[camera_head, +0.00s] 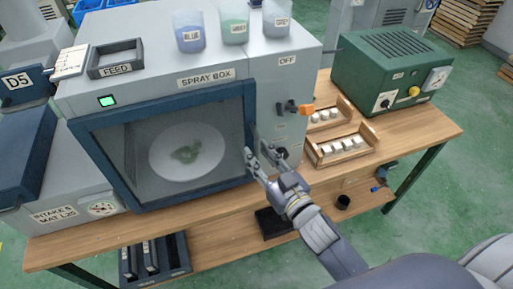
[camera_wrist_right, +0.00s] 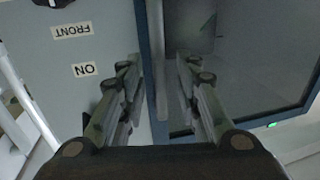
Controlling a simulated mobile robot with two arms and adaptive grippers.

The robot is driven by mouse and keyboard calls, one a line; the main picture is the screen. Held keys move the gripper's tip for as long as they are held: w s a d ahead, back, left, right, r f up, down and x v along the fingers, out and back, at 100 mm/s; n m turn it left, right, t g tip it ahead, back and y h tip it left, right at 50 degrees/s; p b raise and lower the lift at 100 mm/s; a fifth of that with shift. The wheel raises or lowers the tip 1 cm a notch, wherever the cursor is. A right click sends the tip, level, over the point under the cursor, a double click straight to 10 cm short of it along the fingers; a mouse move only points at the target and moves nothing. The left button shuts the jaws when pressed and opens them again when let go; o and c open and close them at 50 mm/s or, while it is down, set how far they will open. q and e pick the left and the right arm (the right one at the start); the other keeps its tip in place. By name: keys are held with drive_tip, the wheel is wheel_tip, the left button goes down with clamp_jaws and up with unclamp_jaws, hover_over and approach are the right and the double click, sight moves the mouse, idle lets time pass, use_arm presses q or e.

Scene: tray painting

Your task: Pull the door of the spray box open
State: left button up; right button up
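The spray box (camera_head: 260,72) stands on the wooden bench. Its door (camera_head: 163,198) has a dark blue frame and a clear pane, and looks closed. A round pale plate with a green patch (camera_head: 187,154) shows behind the pane. My right gripper (camera_head: 257,150) is at the door's right edge. In the right wrist view its open fingers (camera_wrist_right: 157,78) stand either side of the upright door handle (camera_wrist_right: 158,45), with a gap visible on both sides. Whether a fingertip touches the handle is unclear. My left gripper is not in view.
Racks of pale blocks (camera_head: 341,147) and a green machine (camera_head: 393,68) stand further right. Blue, green and grey cups (camera_head: 189,38) stand on top. The space before the door is mostly clear.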

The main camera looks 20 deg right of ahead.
drive_tip(key=shift+x, duration=0.95)
clamp_jaws()
drive_tip(key=shift+s+f, duration=0.1)
drive_tip(key=shift+s, duration=0.05)
